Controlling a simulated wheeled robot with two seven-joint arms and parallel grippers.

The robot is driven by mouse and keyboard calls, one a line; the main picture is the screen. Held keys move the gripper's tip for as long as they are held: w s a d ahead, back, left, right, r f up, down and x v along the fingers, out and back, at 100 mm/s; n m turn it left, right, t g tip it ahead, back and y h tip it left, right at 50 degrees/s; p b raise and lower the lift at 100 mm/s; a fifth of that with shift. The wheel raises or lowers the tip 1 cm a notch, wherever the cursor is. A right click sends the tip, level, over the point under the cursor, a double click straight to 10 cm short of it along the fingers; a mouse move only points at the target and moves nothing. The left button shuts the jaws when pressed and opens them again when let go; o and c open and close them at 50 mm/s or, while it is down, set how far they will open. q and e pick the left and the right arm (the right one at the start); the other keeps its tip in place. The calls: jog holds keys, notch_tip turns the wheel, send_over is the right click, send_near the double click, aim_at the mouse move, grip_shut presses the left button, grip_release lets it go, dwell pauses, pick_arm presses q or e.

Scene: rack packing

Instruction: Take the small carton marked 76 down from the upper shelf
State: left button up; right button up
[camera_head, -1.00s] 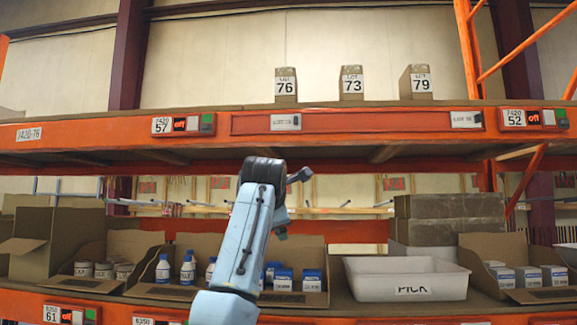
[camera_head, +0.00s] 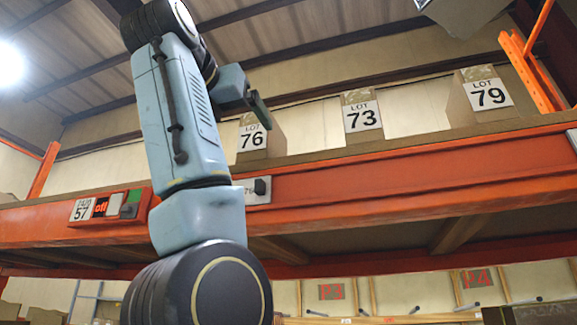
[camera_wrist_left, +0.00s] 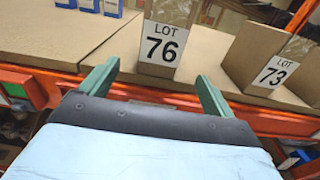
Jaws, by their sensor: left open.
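The small carton marked 76 (camera_head: 262,138) stands upright on the upper shelf, left of the other two cartons. In the left wrist view the carton (camera_wrist_left: 168,41) is straight ahead, between the lines of the two fingers. My left gripper (camera_head: 259,110) is raised to the carton's height, and one finger overlaps it in the head view. In the left wrist view the gripper (camera_wrist_left: 153,77) is open, with green fingers spread on either side and nothing between them. The carton's lower front lies just beyond the fingertips. My right gripper is not in view.
Carton 73 (camera_head: 361,112) stands right of carton 76, with carton 79 (camera_head: 486,93) farther right. The orange shelf beam (camera_head: 400,180) runs below them. Blue-and-white boxes (camera_wrist_left: 90,5) show at the wrist view's top left.

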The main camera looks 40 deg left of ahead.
aim_at(251, 142)
pick_arm(q)
jog(key=x, duration=0.1)
jog(key=p+x, duration=0.1)
jog(key=shift+w+a+r, duration=0.25)
jog(key=shift+w+a, duration=0.05)
jog(key=shift+w, duration=0.05)
jog(key=p+x, duration=0.1)
jog(key=x, duration=0.3)
jog(key=shift+f, duration=0.1)
jog(key=shift+w+p, duration=0.3)
jog(key=shift+w+a+p, duration=0.1)
jog(key=shift+w+p, duration=0.2)
jog(key=x, duration=0.1)
jog(key=p+x, duration=0.2)
jog(key=shift+w+r, duration=0.25)
jog(key=shift+w, duration=0.15)
jog(key=shift+w+a+f, duration=0.1)
jog(key=shift+w+a, duration=0.05)
jog(key=shift+w, duration=0.2)
jog(key=shift+s, duration=0.1)
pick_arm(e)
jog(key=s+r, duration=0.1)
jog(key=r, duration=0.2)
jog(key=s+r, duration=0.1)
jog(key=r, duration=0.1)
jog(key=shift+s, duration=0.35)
